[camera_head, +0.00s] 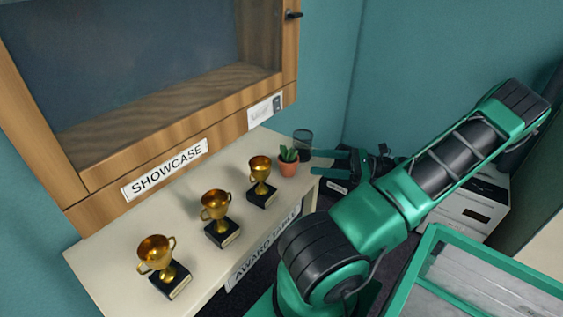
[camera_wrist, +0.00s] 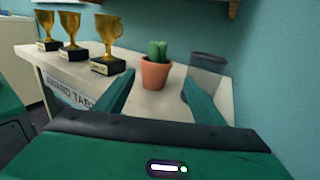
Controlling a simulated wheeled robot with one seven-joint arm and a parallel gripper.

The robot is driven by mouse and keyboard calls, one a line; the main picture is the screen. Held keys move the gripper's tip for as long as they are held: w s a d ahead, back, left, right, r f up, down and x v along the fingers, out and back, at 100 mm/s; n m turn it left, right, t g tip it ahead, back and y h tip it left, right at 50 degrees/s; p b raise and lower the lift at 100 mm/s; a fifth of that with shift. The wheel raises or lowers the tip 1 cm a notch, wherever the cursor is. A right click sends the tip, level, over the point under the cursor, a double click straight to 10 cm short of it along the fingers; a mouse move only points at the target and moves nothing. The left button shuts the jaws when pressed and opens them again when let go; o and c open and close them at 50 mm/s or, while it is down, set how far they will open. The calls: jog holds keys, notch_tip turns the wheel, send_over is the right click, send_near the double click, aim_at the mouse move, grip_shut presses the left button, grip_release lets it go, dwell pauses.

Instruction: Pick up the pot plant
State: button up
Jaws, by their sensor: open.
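The pot plant (camera_head: 288,162) is a small green succulent in a terracotta pot, upright near the right end of the award table (camera_head: 107,268). In the wrist view the pot plant (camera_wrist: 155,68) stands ahead, between the lines of my two fingers and apart from them. My gripper (camera_head: 322,162) is open and empty, just right of the pot plant near the table's end. In the wrist view the two green fingers of my gripper (camera_wrist: 157,92) are spread wide. Nothing hides the plant.
Three gold trophies (camera_head: 215,206) on black bases stand left of the plant. A dark, see-through cup (camera_head: 303,141) stands behind it, near the wall. A wooden showcase (camera_head: 180,150) rises over the table's back. A white cabinet (camera_head: 470,212) is at right.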

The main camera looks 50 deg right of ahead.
aim_at(288, 160)
jog(key=x, duration=1)
jog(key=shift+w+a, duration=0.1)
jog(key=shift+a, duration=0.4)
jog(key=c, duration=1)
jog(key=shift+o, duration=0.2)
